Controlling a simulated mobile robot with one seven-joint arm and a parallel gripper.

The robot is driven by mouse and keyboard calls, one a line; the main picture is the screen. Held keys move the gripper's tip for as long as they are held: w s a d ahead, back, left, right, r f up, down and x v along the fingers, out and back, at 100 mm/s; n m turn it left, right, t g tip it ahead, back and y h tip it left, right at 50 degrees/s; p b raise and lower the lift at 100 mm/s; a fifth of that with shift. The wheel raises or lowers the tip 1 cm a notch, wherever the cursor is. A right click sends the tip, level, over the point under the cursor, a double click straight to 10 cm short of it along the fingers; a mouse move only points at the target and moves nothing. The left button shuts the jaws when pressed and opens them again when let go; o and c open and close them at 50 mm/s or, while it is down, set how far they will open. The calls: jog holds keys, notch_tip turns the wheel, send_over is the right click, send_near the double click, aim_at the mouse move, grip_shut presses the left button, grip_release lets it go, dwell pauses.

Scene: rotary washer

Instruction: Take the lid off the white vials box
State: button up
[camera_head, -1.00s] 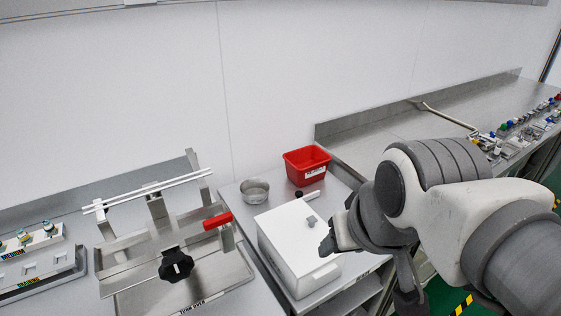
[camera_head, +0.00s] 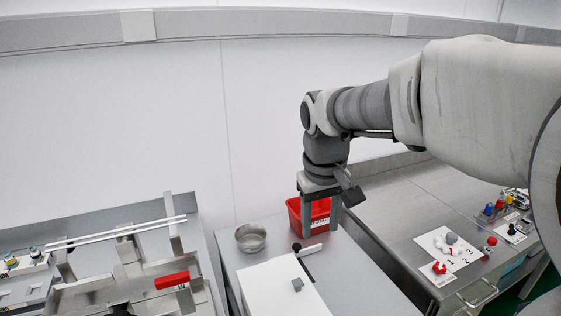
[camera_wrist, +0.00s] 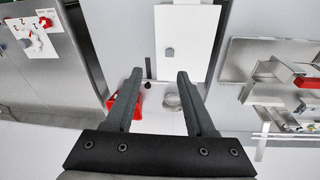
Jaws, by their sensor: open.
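The white vials box (camera_head: 262,296) stands on the metal table, its white lid (camera_head: 275,282) on top with a small grey knob (camera_head: 297,285). The lower part of the box is cut off by the frame edge in the head view. In the wrist view the lid (camera_wrist: 186,28) and its grey knob (camera_wrist: 169,52) show at the top, beyond the fingertips. My gripper (camera_head: 320,222) points down with its two fingers apart, empty, in front of the red bin in the head view. Its open fingers also show in the wrist view (camera_wrist: 159,75).
A red bin (camera_head: 318,208) and a steel bowl (camera_head: 250,238) stand behind the box. A black-knobbed item (camera_head: 309,250) lies near the lid's far edge. A metal rack with a red handle (camera_head: 172,280) stands at left. Another bench (camera_head: 400,205) with small parts is at right.

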jog(key=n+g, duration=0.1)
jog(key=g, duration=0.1)
send_over(298, 282)
notch_tip(298, 282, down, 6)
jog(key=f, duration=0.8)
jog(key=f+b, duration=0.1)
jog(key=f, duration=0.3)
jog(key=shift+w+a+f, duration=0.2)
jog(key=shift+w+a, duration=0.15)
jog(key=f, duration=0.4)
jog(key=shift+s+d, duration=0.3)
jog(key=shift+s, duration=0.05)
jog(key=shift+f, duration=0.6)
grip_shut()
